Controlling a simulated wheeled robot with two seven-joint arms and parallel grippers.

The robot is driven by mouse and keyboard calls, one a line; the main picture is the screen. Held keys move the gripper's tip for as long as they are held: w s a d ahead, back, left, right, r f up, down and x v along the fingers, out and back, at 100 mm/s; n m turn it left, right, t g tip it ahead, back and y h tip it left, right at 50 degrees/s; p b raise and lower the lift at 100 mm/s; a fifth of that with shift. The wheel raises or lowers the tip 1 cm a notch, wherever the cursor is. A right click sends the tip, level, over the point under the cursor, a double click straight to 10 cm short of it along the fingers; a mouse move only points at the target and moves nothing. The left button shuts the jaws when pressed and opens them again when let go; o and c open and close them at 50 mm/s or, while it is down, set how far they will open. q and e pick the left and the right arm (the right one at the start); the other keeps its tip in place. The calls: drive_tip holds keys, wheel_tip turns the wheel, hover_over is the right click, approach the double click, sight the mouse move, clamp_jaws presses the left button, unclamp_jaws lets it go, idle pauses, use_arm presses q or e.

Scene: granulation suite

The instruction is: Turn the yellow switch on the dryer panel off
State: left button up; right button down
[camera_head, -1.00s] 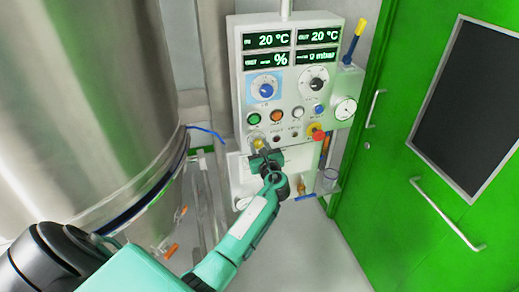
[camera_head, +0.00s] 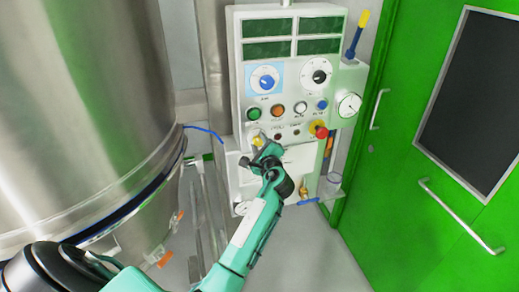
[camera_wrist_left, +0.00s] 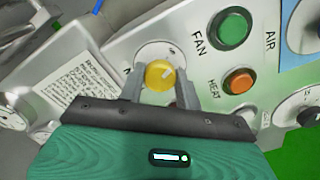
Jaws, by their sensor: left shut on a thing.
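The yellow switch (camera_head: 257,141) is a round yellow knob on the lower left of the grey dryer panel (camera_head: 237,92). In the left wrist view the yellow switch (camera_wrist_left: 160,76) shows a pale pointer mark aimed to the upper right. My left gripper (camera_head: 260,147) is at the knob, with one finger on each side of it. In the left wrist view my left gripper (camera_wrist_left: 158,88) is shut on the knob. The panel's displays (camera_head: 266,50) are dark. My right gripper is not in view.
A green FAN button (camera_wrist_left: 230,28) and an orange HEAT button (camera_wrist_left: 238,80) sit close to the knob. A red emergency knob (camera_head: 321,132) sticks out at the right. A steel vessel (camera_head: 85,100) stands at the left, a green door (camera_head: 400,180) at the right.

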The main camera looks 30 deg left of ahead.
use_arm(q)
drive_tip(key=shift+f+n+b, duration=0.1)
drive_tip(key=shift+n+b, duration=0.2)
drive_tip(key=shift+n, duration=0.1)
idle(0.3)
drive_tip(key=o, duration=1)
drive_tip(key=b+v, duration=0.3)
drive_tip(key=v, duration=1)
drive_tip(key=shift+s+d+b, duration=0.25)
drive_tip(key=shift+d+b, duration=0.1)
